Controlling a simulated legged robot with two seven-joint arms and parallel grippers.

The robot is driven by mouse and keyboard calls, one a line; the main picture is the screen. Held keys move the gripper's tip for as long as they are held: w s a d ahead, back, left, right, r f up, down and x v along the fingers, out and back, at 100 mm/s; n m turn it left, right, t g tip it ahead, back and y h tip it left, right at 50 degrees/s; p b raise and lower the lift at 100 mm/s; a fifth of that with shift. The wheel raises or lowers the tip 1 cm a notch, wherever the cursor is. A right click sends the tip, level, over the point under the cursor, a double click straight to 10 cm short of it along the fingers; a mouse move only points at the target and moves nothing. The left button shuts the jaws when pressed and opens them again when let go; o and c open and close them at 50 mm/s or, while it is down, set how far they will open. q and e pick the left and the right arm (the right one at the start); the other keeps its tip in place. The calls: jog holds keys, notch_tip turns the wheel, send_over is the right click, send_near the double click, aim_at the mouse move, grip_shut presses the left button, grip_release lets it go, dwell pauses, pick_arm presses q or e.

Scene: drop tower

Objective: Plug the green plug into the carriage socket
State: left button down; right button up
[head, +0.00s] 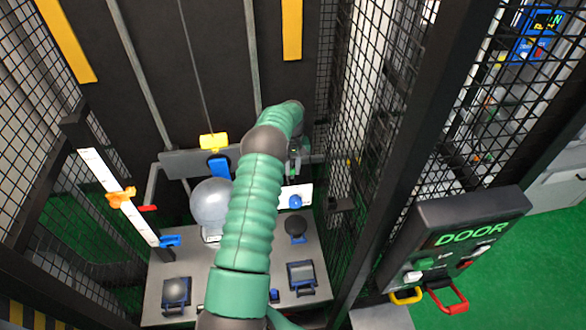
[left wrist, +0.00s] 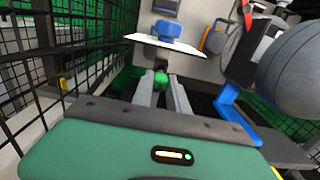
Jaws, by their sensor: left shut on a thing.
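My left arm reaches up the middle of the head view, and its gripper (head: 295,160) is at the right end of a grey carriage bar (head: 185,163), partly hidden by the arm. In the left wrist view the gripper (left wrist: 163,88) is shut on a small green plug (left wrist: 160,78), which shows between the fingertips. A yellow block (head: 213,141) and a blue bracket (head: 219,167) sit at the bar's middle; the blue bracket also shows in the left wrist view (left wrist: 236,115). I cannot make out the socket opening. My right gripper is out of view.
A large grey ball (head: 211,201) stands below the bar. A white plate with a blue knob (head: 295,201) lies under the gripper. Mesh walls (head: 362,110) close in on the right. A DOOR control box (head: 455,240) stands outside. A white scale (head: 118,197) is at left.

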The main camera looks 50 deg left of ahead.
aim_at(292, 175)
pick_arm(q)
jog(key=shift+s, duration=0.3)
jog(key=shift+f, duration=0.15)
jog(key=shift+w, duration=0.1)
jog(key=shift+f, duration=0.2)
jog(key=shift+w+f+b, duration=0.15)
jog(key=shift+f+b, duration=0.45)
jog(key=shift+f, duration=0.1)
jog(key=shift+w+f+b, duration=0.1)
jog(key=shift+f+b, duration=0.45)
jog(key=shift+f, duration=0.1)
jog(key=shift+f, duration=0.1)
jog(key=c, duration=1.2)
grip_release()
